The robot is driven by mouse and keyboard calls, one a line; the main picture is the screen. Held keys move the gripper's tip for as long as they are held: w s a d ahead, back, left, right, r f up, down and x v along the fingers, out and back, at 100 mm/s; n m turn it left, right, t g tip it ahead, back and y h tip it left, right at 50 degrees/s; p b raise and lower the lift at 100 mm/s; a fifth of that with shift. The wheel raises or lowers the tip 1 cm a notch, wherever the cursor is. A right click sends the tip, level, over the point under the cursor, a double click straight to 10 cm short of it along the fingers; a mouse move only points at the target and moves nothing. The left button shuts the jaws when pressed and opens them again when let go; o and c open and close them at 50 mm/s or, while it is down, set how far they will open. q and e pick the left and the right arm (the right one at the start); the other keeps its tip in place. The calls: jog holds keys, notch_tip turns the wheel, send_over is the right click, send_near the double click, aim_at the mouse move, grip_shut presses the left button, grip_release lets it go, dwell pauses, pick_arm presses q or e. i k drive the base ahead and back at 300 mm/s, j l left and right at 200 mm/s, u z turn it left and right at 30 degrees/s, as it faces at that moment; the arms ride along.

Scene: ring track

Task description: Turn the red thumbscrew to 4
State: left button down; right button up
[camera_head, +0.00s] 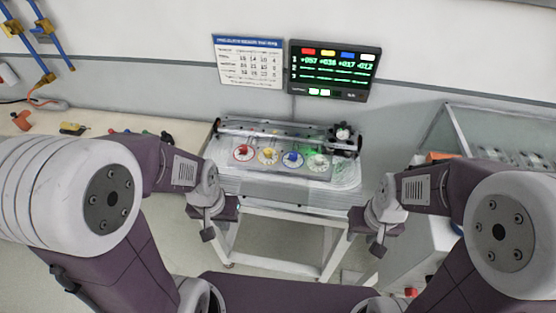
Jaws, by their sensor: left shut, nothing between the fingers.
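The red thumbscrew (243,152) sits on a pale round dial at the left end of a row on the clear-sided device. Its pointer setting is too small to read.
A wall display (333,70) shows +057 under red, then +036, +017 and -012. A printed chart (247,61) hangs beside it. A rail (285,135) and a dark knobbed part (343,137) stand behind the dials. Small tools (72,129) lie on the left bench.

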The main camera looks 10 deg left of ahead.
aim_at(243, 148)
jog(key=i+j+u, duration=0.1)
jog(key=u, duration=0.3)
jog(key=i+u, duration=0.1)
jog(key=u, duration=0.25)
jog(key=i+j+u, duration=0.1)
jog(key=u, duration=0.3)
jog(key=i+u, duration=0.15)
jog(key=u, duration=0.2)
